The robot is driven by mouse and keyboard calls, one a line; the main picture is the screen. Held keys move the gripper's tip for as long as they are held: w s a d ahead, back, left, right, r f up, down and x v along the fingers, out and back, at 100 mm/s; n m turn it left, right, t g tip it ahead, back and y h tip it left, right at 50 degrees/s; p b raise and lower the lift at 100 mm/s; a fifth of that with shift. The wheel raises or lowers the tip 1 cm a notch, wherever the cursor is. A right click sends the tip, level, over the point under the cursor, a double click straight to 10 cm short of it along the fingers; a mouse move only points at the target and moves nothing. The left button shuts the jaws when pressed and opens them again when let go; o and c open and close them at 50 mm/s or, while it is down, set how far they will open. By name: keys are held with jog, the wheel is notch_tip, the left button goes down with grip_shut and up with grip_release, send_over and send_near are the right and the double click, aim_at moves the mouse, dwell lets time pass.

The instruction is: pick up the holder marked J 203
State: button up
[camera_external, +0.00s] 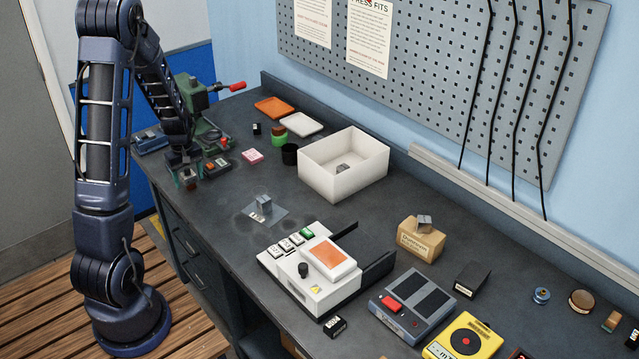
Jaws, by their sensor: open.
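Several small grey metal blocks could be holders, but any markings are too small to read, so I cannot tell which is J 203. One grey block (264,205) stands on a pale sheet (273,218) in the middle of the bench. Another grey block (424,222) sits on top of a cardboard-coloured box (420,240). A small grey item (343,168) lies inside the white bin. My gripper (188,180) is open at the left of the bench, pointing down, well left of the block on the sheet. Whether anything is between its fingers is unclear.
The white bin (331,182) stands behind the sheet. A white machine with an orange panel (328,258) stands in front right. A grey two-pad device (411,304) and a yellow device (464,340) are further right. A green vise (205,112) is behind my arm.

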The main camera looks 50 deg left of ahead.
jog(key=shift+f, duration=0.15)
jog(key=c, duration=1.4)
